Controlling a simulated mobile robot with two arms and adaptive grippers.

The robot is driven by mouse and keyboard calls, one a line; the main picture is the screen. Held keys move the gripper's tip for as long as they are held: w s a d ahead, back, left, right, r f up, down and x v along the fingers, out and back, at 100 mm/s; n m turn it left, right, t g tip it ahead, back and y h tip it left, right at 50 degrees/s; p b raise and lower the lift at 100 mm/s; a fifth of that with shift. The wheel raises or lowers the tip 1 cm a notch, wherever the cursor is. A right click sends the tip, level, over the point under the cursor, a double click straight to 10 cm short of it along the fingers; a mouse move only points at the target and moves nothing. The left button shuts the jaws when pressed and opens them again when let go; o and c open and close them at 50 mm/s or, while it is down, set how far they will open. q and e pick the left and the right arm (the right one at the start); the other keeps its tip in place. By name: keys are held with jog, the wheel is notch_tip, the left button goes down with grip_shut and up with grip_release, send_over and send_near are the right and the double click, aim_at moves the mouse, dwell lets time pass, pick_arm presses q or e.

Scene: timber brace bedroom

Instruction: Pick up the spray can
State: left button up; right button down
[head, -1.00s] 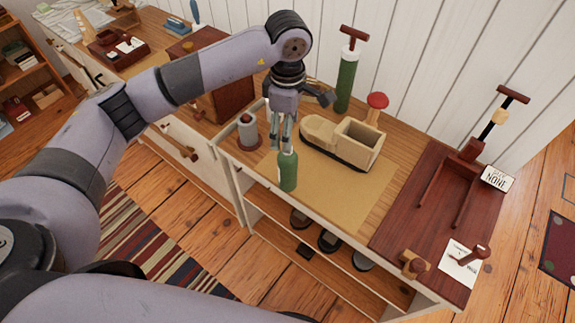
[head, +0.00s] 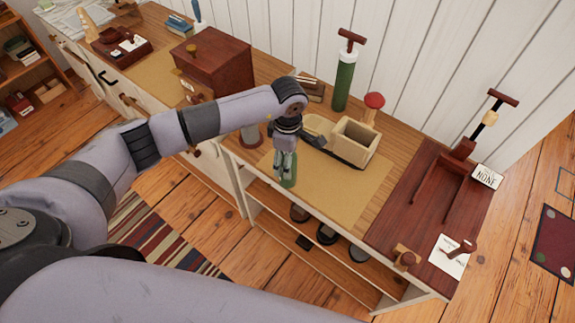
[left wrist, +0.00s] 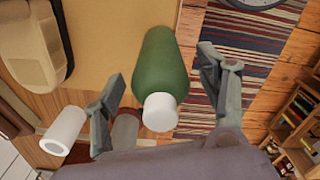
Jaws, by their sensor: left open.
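A green can with a white cap, apparently the spray can (head: 289,181), stands on the tan mat near the front edge of the wooden bench. Its upper part is hidden by my gripper in the head view. In the left wrist view the can (left wrist: 168,65) lies between the two fingers, cap towards the camera. My left gripper (head: 284,166) is open and comes down over the can from above. In the left wrist view its fingers (left wrist: 163,72) are on either side, with gaps to the can. My right gripper is not in view.
A grey cylinder on a red base (head: 250,137) is to the left. A green pump (head: 343,85) stands at the back. The mat's right part (head: 340,195) is clear.

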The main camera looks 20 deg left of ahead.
pick_arm(q)
grip_shut()
dwell(0.8)
